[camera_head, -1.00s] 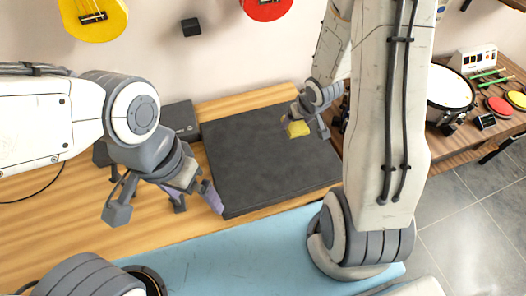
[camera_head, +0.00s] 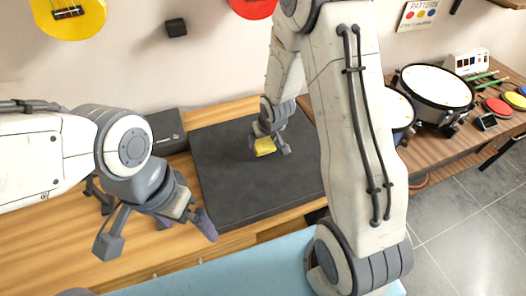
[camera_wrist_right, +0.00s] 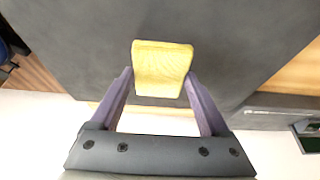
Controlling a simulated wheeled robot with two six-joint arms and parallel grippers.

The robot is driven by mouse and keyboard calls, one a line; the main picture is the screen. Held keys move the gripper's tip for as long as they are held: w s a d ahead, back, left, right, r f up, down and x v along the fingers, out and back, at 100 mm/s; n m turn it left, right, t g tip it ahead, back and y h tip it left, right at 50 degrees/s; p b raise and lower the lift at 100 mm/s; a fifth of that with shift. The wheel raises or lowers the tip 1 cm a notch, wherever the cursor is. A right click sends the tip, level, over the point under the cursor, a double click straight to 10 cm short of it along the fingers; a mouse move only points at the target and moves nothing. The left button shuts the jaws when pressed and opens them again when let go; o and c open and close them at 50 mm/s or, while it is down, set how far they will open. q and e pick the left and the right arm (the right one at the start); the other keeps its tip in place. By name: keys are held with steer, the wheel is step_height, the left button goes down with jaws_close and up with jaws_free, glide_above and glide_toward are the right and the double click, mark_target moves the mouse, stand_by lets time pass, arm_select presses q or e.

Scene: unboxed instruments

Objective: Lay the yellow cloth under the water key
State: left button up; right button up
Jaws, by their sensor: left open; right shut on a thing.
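The yellow cloth (camera_head: 264,146) is a small folded pad. My right gripper (camera_head: 270,142) is shut on it, over the dark grey mat (camera_head: 245,190). The right wrist view shows the cloth (camera_wrist_right: 162,66) between the two purple fingers of the gripper (camera_wrist_right: 160,82), with the mat behind it. Whether the cloth touches the mat I cannot tell. My left gripper (camera_head: 158,232) is open and empty, over the wooden table left of the mat. No water key or brass instrument can be made out in either view.
A dark case (camera_head: 166,130) stands at the mat's back left corner. Drums (camera_head: 436,88) and small coloured pads stand on a side table at the right. The mat is bare around the cloth. A light blue surface (camera_head: 230,270) lies in front of the wooden table (camera_head: 60,240).

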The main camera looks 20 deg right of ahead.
mark_target(265, 145)
steer(key=shift+f, duration=1.85)
steer(key=shift+f, duration=0.1)
steer(key=shift+f+b, duration=0.15)
steer(key=shift+b, duration=0.15)
steer(key=o, duration=1.3)
